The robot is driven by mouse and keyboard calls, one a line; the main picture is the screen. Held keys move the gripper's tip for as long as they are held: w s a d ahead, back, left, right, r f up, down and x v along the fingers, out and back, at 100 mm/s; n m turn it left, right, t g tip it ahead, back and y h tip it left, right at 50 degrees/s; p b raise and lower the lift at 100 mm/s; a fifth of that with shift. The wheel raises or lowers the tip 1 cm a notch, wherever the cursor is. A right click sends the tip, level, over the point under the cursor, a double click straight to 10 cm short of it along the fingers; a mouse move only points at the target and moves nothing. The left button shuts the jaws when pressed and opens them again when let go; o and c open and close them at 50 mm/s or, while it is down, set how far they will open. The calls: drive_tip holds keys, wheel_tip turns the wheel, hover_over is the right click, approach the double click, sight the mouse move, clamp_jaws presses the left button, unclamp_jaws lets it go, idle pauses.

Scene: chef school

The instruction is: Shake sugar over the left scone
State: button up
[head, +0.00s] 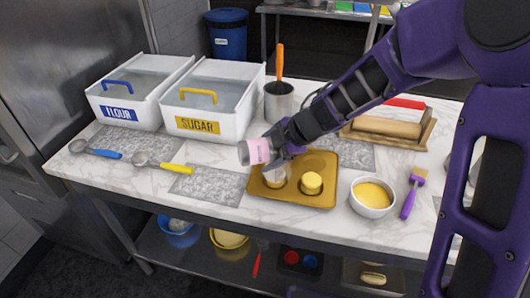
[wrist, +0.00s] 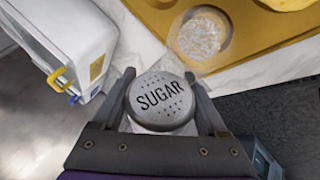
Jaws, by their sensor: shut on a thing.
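My gripper (head: 272,148) is shut on the sugar shaker (head: 256,151), a pale pink container with a grey lid. The shaker is tilted on its side above the golden tray (head: 322,163), with its lid toward the left. In the wrist view the round lid (wrist: 163,98) reads SUGAR and has small holes, between the two fingers. The left scone (head: 275,178) sits in the tray, partly hidden below the shaker; its top looks whitish. In the wrist view it is a white-speckled round (wrist: 203,37). The right scone (head: 311,183) is yellow and uncovered.
FLOUR (head: 119,113) and SUGAR (head: 198,126) bins stand at the back left. A grey utensil pot (head: 279,104) stands behind the tray. A bowl of yellow contents (head: 372,194) and a purple brush (head: 410,196) lie right of it. Two measuring spoons lie left, the nearer yellow-handled (head: 172,167).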

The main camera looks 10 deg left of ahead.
drive_tip(key=shift+a, duration=0.9)
drive_tip(key=shift+d+f+b, duration=0.15)
drive_tip(key=shift+d+b, duration=0.85)
drive_tip(key=shift+d, duration=0.3)
drive_tip(key=shift+a+r+p, duration=0.3)
drive_tip(key=shift+a+p, duration=0.1)
drive_tip(key=shift+p, duration=0.15)
drive_tip(key=shift+a+p, duration=0.55)
drive_tip(key=shift+a, duration=0.35)
drive_tip(key=shift+d+f, duration=0.2)
drive_tip(key=shift+d, duration=1)
drive_tip(key=shift+a, duration=1.15)
drive_tip(key=shift+d+r, duration=0.1)
drive_tip(key=shift+d, duration=1.05)
drive_tip(key=shift+r+n+t+h, duration=0.3)
drive_tip(key=shift+t+h, duration=0.1)
drive_tip(key=shift+h, duration=0.1)
drive_tip(key=shift+w+d+r+t+h, duration=0.2)
drive_tip(key=shift+d+t+h, duration=0.1)
drive_tip(key=shift+h, duration=0.5)
drive_tip(key=shift+w+d+r+n+t+h, duration=0.2)
drive_tip(key=shift+r+n+t+h, duration=0.25)
drive_tip(key=shift+h, duration=0.45)
drive_tip(key=shift+r, duration=0.1)
